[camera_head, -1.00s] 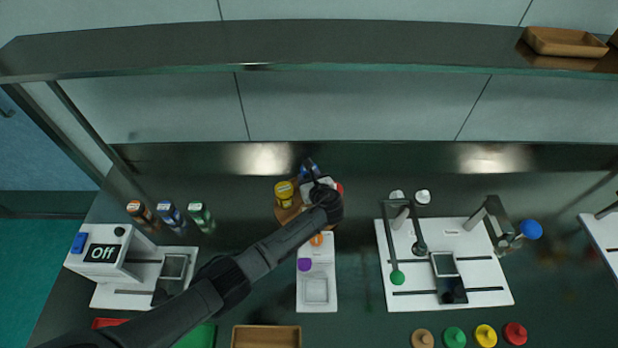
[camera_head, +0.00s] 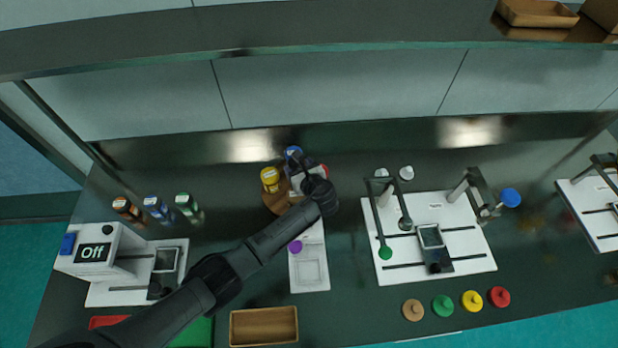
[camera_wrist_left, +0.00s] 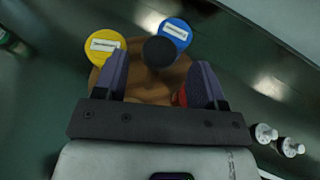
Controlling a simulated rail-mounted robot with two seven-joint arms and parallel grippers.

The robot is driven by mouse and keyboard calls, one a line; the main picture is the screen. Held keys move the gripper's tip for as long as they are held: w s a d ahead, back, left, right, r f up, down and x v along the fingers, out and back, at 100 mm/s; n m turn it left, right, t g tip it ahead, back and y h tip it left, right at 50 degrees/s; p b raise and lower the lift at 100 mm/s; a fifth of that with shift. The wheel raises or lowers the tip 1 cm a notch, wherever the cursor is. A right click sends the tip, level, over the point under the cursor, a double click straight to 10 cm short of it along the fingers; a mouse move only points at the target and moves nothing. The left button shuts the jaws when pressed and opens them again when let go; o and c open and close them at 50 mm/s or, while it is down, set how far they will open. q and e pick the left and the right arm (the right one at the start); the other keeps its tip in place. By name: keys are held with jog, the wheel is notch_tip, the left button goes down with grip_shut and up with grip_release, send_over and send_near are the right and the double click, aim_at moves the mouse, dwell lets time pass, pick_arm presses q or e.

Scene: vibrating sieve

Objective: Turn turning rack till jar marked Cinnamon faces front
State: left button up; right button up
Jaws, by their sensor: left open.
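The turning rack is a round brown wooden base (camera_head: 274,203) at the back middle, with a dark centre post whose round top (camera_wrist_left: 160,51) shows in the left wrist view. A yellow-lidded jar (camera_head: 270,180) and a blue-lidded jar (camera_head: 293,153) stand on it; they also show in the wrist view, yellow (camera_wrist_left: 95,47) and blue (camera_wrist_left: 175,34). Part of a red jar (camera_wrist_left: 180,96) shows beside the right finger. The lid labels are too small to read. My left gripper (camera_wrist_left: 161,68) is open above the rack, its fingers on either side of the post. My right gripper is not in view.
A white panel (camera_head: 310,275) with a purple knob lies in front of the rack. Three small bottles (camera_head: 157,210) stand to the left. Two white-capped items (camera_wrist_left: 278,141) stand to the rack's right. A shelf (camera_head: 300,35) spans above the back.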

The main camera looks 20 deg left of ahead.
pick_arm(q)
jog(key=p+v, duration=0.1)
jog(key=v, duration=0.8)
jog(key=shift+s+d, duration=0.2)
